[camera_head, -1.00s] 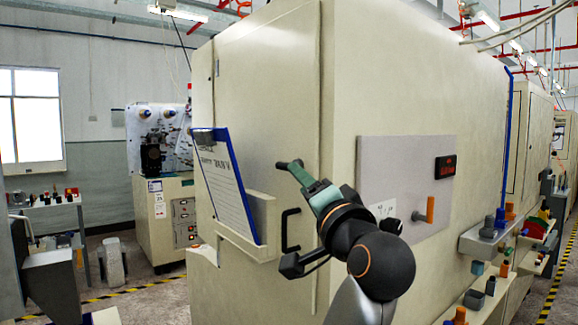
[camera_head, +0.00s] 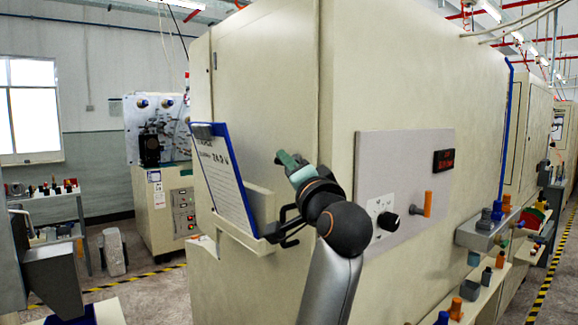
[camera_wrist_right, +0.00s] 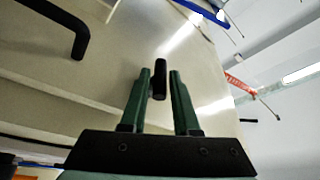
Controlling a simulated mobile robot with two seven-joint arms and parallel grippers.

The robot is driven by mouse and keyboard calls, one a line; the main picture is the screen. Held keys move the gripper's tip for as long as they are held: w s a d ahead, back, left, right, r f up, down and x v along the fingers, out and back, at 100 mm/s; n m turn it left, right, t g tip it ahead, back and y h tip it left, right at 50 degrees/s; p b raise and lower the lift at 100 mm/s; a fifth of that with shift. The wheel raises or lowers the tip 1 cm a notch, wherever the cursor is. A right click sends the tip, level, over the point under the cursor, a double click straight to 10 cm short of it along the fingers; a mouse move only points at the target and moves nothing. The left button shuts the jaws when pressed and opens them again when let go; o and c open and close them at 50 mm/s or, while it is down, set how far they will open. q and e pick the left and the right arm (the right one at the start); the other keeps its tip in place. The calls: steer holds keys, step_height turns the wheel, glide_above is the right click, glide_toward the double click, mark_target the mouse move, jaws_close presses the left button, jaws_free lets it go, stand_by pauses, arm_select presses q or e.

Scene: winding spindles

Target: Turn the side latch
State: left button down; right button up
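A small black latch (camera_wrist_right: 160,79) stands out from the cream cabinet in the right wrist view. It sits between the two green fingers of my right gripper (camera_wrist_right: 160,90), with a visible gap on each side. In the head view my right gripper (camera_head: 286,158) is in front of the cabinet (camera_head: 262,80), near its door edge, and hides the latch. The fingers are apart and hold nothing. My left gripper is not in view.
A black bar handle (camera_wrist_right: 68,30) is on the cabinet. A clipboard (camera_head: 222,175) stands in a holder left of my right gripper. A side panel (camera_head: 400,160) carries a black knob (camera_head: 388,221) and an orange handle (camera_head: 427,204). A shelf (camera_head: 475,236) juts out at right.

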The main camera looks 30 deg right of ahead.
jaws_close()
steer(key=shift+r+g, duration=0.15)
steer(key=shift+g, duration=0.15)
steer(key=g, duration=0.1)
steer(key=n+g+y, duration=0.1)
steer(key=shift+r+g, duration=0.3)
steer(key=shift+g, duration=0.1)
steer(key=shift+r+n+g, duration=0.15)
steer(key=shift+n+g, duration=0.35)
steer(key=shift+g, duration=0.7)
steer(key=g, duration=0.2)
steer(key=n+g, duration=0.1)
steer(key=g, duration=0.2)
steer(key=shift+w+a+r+g+y, duration=0.1)
steer(key=shift+w+r+g+y, duration=0.2)
steer(key=shift+y, duration=0.1)
steer(key=shift+n+g, duration=0.4)
steer(key=shift+g, duration=0.7)
steer(key=shift+w+g, duration=0.2)
steer(key=shift+g, duration=0.8)
